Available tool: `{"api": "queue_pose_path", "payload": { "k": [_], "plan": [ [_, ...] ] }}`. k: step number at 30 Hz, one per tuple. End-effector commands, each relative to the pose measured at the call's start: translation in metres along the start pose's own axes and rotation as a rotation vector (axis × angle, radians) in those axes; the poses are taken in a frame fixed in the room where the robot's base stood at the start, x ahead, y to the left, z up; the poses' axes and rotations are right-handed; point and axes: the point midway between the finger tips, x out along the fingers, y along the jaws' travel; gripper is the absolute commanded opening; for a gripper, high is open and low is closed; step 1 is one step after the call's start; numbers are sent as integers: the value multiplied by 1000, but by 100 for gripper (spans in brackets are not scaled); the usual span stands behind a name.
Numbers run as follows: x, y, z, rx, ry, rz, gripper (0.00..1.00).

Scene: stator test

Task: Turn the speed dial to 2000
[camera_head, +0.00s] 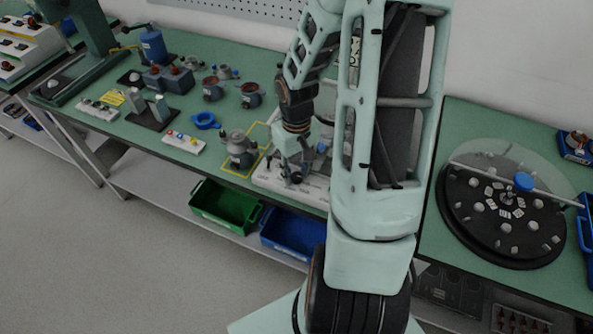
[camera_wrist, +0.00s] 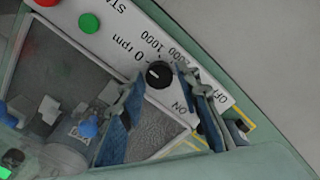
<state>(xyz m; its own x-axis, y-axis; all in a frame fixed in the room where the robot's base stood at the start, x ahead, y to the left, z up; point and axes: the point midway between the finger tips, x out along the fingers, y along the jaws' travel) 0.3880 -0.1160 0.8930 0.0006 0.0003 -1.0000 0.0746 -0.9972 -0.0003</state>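In the wrist view the speed dial (camera_wrist: 159,74) is a small black knob on a white panel (camera_wrist: 130,38), with "0 rpm", "1000" and "2000" printed around it. A small pale mark shows on the knob; which label it points at is hard to tell. My gripper (camera_wrist: 162,76) is open, with one blue-grey finger on either side of the dial. Contact with the knob cannot be made out. In the head view my gripper (camera_head: 291,165) is low over the white test unit (camera_head: 264,181), and my arm hides much of the unit.
A green button (camera_wrist: 89,23) and a red button (camera_wrist: 46,2) sit on the panel, with "OFF" and "ON" labels near my right finger. Left of the unit, a grey motor part (camera_head: 238,150) stands on the green bench. A round black turntable (camera_head: 503,251) lies to the right.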

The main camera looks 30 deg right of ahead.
Motion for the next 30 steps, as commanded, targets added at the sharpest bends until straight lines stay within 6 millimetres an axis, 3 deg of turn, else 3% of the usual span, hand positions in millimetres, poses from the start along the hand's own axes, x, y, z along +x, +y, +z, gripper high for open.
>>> {"api": "queue_pose_path", "payload": {
  "k": [3, 11, 20, 30],
  "plan": [
    [0, 0, 0, 0, 0, 0, 30],
    [0, 0, 0, 0, 0, 0, 1],
    [0, 0, 0, 32, 0, 1, 0],
    [2, 0, 0, 242, 1, 2, 0]
  ]
}}
